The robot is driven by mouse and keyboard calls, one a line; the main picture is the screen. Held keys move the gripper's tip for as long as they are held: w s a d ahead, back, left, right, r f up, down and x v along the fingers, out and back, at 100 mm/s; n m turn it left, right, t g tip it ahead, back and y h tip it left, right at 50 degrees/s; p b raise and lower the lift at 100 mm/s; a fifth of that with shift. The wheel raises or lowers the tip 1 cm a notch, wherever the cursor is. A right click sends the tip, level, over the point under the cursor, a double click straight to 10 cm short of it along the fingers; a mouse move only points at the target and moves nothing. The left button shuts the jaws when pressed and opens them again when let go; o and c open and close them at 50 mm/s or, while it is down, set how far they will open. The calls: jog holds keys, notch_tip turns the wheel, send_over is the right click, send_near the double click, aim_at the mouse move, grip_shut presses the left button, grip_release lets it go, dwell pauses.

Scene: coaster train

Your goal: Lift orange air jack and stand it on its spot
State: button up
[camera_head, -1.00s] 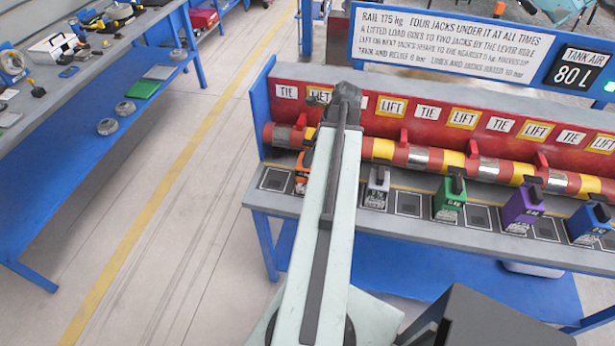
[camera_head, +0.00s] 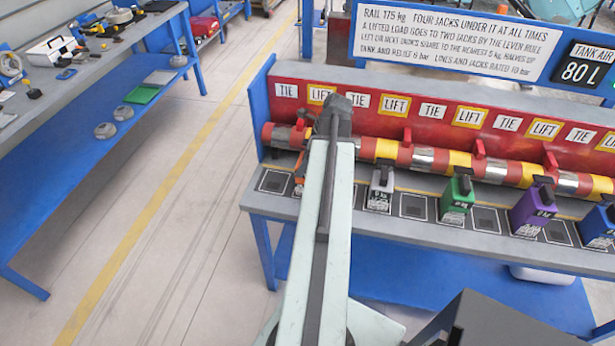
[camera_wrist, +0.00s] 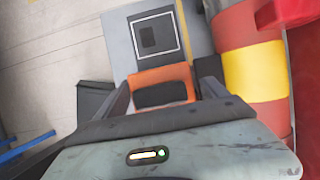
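The orange air jack (camera_wrist: 160,76), with a black top, shows in the wrist view between my gripper's two fingers (camera_wrist: 165,80). The fingers are spread to either side of it, and gaps show beside its black top; contact with the orange body is hard to tell. In the head view only a sliver of the orange jack (camera_head: 298,181) shows left of my arm, which hides the rest and the fingers. A square marked spot (camera_wrist: 154,35) with a dark centre lies bare beyond the jack in the wrist view; the bare left-end spot (camera_head: 274,181) shows in the head view.
A red, yellow and silver rail (camera_head: 430,158) runs along the bench, close beside the jack. Grey (camera_head: 381,190), green (camera_head: 457,200), purple (camera_head: 533,208) and blue (camera_head: 597,226) jacks stand along the front. A red back panel (camera_head: 440,115) carries TIE and LIFT labels.

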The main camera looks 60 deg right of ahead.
jog(key=c, duration=0.7)
jog(key=shift+o, duration=0.2)
jog(key=shift+r, duration=0.15)
